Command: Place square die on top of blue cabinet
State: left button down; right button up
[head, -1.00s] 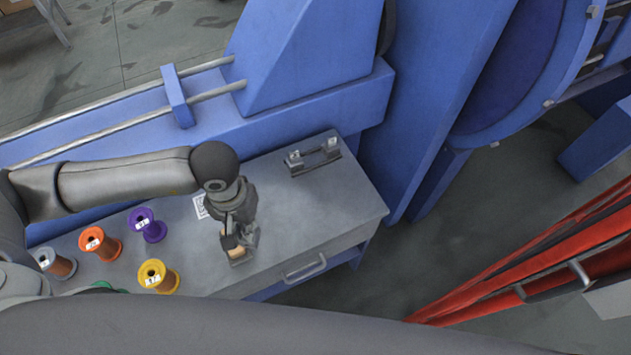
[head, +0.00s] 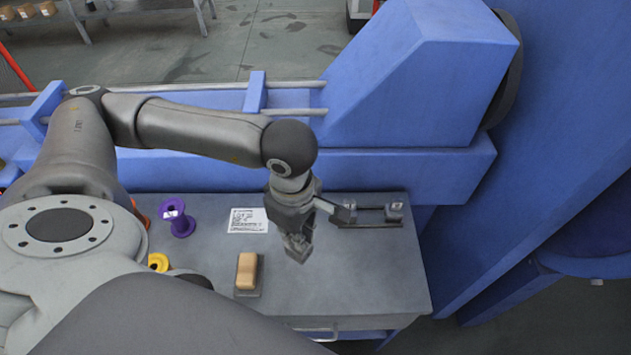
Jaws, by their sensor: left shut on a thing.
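My left gripper (head: 298,246) hangs above the middle of a grey-topped drawer bench with blue sides (head: 385,285). It is shut on a small grey piece, mostly covered by the fingers, so I cannot tell whether this is the square die. A low dark holder (head: 370,222) lies at the back right of the bench top, with a grey block bearing a white tag (head: 396,211) at its right end. Its left end is partly hidden behind the gripper. I cannot tell a separate blue cabinet from the blue machinery. My right gripper is not in view.
A wooden block on a dark base (head: 247,272) stands left of the gripper. Blue machinery (head: 410,80) rises behind. The bench's right part is clear.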

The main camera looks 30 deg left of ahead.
pick_arm(q)
jog(key=n, duration=0.2)
jog(key=shift+s+a+n+b, duration=0.15)
jog(key=shift+s+n+b, duration=0.1)
jog(key=shift+n+b, duration=0.05)
jog(key=shift+w+d, duration=0.1)
jog(key=shift+d, duration=0.1)
jog(key=shift+w+d+f+b, duration=0.6)
jog(key=shift+w+d+f, duration=1)
jog(key=shift+f, duration=0.55)
jog(key=shift+w+d+f+b, duration=0.6)
jog(key=shift+w+d+f, duration=0.75)
jog(key=shift+d+f, duration=0.6)
jog(key=shift+w+d+f+b, duration=0.6)
jog(key=shift+w+d+f, duration=0.95)
jog(key=shift+f, duration=0.75)
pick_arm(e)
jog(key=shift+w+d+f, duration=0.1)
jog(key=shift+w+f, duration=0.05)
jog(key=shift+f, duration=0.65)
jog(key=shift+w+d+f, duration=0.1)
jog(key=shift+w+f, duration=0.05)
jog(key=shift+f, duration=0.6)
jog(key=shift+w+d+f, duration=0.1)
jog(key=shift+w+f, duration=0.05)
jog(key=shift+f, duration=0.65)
pick_arm(q)
jog(key=shift+s, duration=0.1)
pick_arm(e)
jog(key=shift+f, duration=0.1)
